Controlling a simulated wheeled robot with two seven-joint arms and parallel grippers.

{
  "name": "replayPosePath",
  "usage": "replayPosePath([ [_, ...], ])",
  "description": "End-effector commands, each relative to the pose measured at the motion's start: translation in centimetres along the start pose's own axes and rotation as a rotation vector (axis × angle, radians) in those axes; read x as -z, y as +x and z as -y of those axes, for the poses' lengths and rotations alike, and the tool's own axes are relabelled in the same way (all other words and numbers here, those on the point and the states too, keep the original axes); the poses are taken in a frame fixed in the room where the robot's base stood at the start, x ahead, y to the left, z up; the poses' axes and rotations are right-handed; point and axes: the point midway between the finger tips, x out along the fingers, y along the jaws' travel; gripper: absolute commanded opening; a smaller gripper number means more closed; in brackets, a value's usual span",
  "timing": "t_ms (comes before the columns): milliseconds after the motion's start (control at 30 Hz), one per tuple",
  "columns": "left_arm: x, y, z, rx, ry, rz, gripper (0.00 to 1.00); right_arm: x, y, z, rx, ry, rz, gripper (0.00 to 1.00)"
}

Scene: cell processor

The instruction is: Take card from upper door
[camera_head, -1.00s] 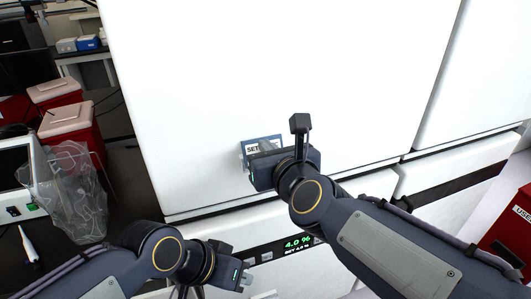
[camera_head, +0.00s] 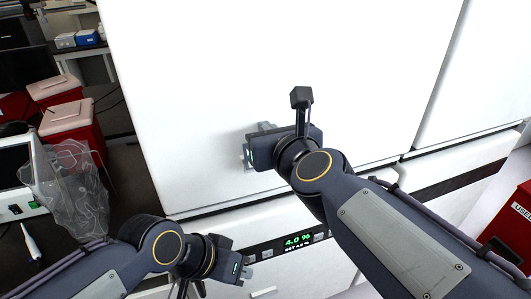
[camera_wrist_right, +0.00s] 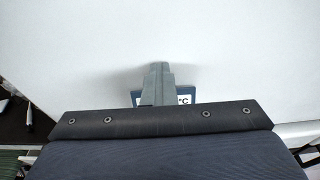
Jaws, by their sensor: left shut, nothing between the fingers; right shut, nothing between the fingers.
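The white upper door (camera_head: 250,70) fills the middle of the head view. The card (camera_wrist_right: 185,97), white with a blue edge and "°C" print, shows in the right wrist view against the door, partly covered by my right gripper's grey fingers (camera_wrist_right: 160,72). My left gripper (camera_head: 247,272) is shut and empty, low in front of the lower panel.
A display (camera_head: 298,242) reading 4.0 % sits on the panel below the door. Red boxes (camera_head: 68,122), a clear plastic bag (camera_head: 72,185) and a white instrument (camera_head: 15,180) stand at the left. A red bin (camera_head: 515,220) is at the right.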

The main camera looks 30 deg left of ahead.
Motion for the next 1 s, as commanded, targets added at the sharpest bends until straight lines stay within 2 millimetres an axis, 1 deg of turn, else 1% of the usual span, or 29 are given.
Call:
replayPosePath([
  [167,0.0,0.0,0.0,0.000,0.000,0.000,0.00,0.0,0.0,0.0,0.000,0.000,0.000,0.01],
  [333,0.0,0.0,0.0,0.000,0.000,0.000,0.00,0.0,0.0,0.0,0.000,0.000,0.000,0.23],
  [667,0.0,0.0,0.0,0.000,0.000,0.000,0.00,0.0,-0.2,0.0,-0.001,-0.001,0.000,0.23],
  [767,0.0,0.0,0.0,0.000,0.000,0.000,0.00,-0.1,-0.9,-0.2,-0.002,-0.004,0.001,0.23],
  [1000,0.0,0.0,0.0,0.000,0.000,0.000,0.00,0.0,-4.2,-0.3,-0.004,-0.005,0.001,0.23],
])
